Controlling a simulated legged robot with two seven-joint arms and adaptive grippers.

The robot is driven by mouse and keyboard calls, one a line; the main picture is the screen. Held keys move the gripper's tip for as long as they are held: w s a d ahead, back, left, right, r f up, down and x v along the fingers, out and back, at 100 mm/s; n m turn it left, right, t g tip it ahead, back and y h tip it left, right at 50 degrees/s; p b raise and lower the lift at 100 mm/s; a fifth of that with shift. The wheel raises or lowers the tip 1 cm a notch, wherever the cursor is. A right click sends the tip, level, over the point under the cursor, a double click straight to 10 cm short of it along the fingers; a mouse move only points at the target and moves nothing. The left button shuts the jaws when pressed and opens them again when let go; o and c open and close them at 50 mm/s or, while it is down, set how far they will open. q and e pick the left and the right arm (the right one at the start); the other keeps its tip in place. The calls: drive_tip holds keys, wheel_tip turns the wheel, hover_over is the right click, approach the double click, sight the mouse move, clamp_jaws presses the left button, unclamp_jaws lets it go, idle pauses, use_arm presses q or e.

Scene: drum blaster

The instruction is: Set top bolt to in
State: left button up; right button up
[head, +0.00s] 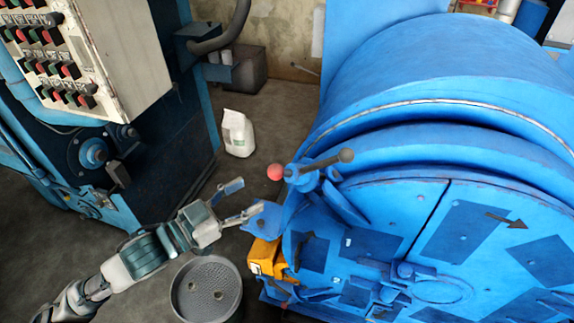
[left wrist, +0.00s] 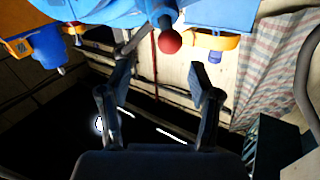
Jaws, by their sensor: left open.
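The blue drum blaster (head: 440,150) fills the right of the head view. At the upper left edge of its round door is the top bolt (head: 305,178), a blue clamp with a crossbar handle. In the left wrist view the red ball (left wrist: 170,41) lies beyond the spread fingertips (left wrist: 162,78). My right gripper is not in view.
A control panel (head: 75,60) with several buttons stands at the upper left. A white jug (head: 237,133) stands on the floor behind my left gripper. A round perforated drum (head: 206,290) is below my arm. A yellow part (head: 264,258) sits beside the door's lower left.

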sight(275, 172)
use_arm(q)
drive_tip(key=x, duration=1)
drive_tip(key=shift+w+d+p, duration=0.1)
drive_tip(key=shift+w+p, duration=0.2)
drive_tip(key=shift+w, duration=0.2)
drive_tip(key=shift+d, duration=0.2)
drive_tip(key=shift+a, duration=1)
drive_tip(key=c, duration=0.7)
drive_tip(key=shift+a, duration=0.2)
drive_tip(key=c, duration=0.4)
clamp_jaws()
drive_tip(key=shift+d, duration=0.1)
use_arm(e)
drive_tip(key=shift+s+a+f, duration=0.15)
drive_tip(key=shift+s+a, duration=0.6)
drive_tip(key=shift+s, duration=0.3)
